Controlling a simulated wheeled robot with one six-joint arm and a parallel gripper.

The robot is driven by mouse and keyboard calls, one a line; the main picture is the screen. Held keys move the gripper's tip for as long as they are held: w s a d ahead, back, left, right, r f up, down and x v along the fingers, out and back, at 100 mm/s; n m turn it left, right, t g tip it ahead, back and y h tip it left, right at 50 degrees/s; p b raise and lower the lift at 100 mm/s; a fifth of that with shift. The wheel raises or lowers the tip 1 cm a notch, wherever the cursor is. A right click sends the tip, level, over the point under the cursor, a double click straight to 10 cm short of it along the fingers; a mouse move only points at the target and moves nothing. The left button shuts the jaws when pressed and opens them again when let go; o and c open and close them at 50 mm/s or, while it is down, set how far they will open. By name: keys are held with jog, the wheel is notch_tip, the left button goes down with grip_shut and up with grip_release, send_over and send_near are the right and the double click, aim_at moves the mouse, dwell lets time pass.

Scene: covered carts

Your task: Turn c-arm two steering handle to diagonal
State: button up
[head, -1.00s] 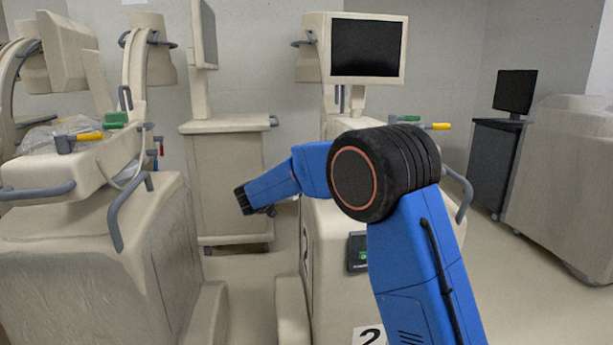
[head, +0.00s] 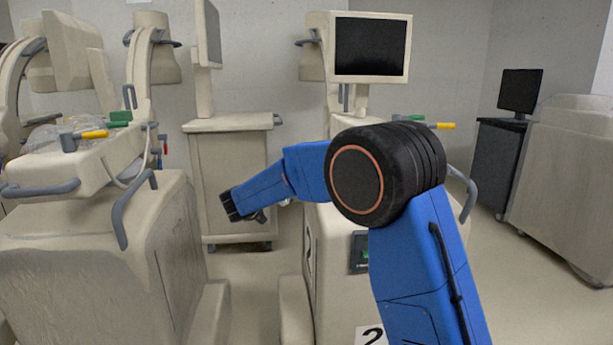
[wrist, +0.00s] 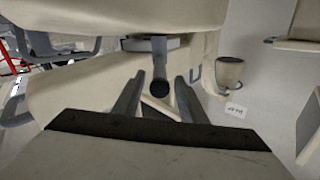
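C-arm two is the beige unit (head: 325,235) behind my arm, with a "2" label low on its front and a monitor on top. A yellow handle (head: 441,126) and a green handle (head: 410,117) show on it past my elbow. I cannot tell which part is the steering handle. My gripper (head: 232,208) is at the left of c-arm two, in the gap before the rear cart. In the wrist view my gripper (wrist: 160,80) is open. A grey post with a dark round end (wrist: 159,88) appears between its fingers; contact is unclear.
Another beige c-arm unit (head: 85,240) with grey rails stands at left. A monitor cart (head: 232,175) stands behind the gap. A dark cart (head: 495,160) and a covered cart (head: 570,190) are at right. Floor is open between c-arm two and the right carts.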

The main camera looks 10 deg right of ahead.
jog(key=v, duration=1.1)
jog(key=shift+s+a, duration=0.15)
jog(key=w+d+r+n+t+y, duration=0.25)
jog(key=d+r+t+y, duration=0.2)
jog(key=r+y, duration=0.3)
jog(key=s+d+r+n+y, duration=0.3)
jog(key=s+d+n+y, duration=0.1)
jog(key=s+n+y, duration=0.3)
jog(key=s+d+f+g, duration=0.4)
jog(key=s+d+f, duration=0.2)
jog(key=s, duration=0.8)
jog(key=s+d+f+n+g+h, duration=0.1)
jog(key=s+d+f+g, duration=0.3)
jog(key=s+f, duration=0.6)
jog(key=s+d+f+g, duration=0.4)
jog(key=s+d+f, duration=0.4)
jog(key=s, duration=1.1)
jog(key=shift+d+f+n+h, duration=0.15)
jog(key=shift+d+n+h, duration=0.2)
jog(key=shift+d, duration=0.15)
jog(key=shift+g, duration=0.25)
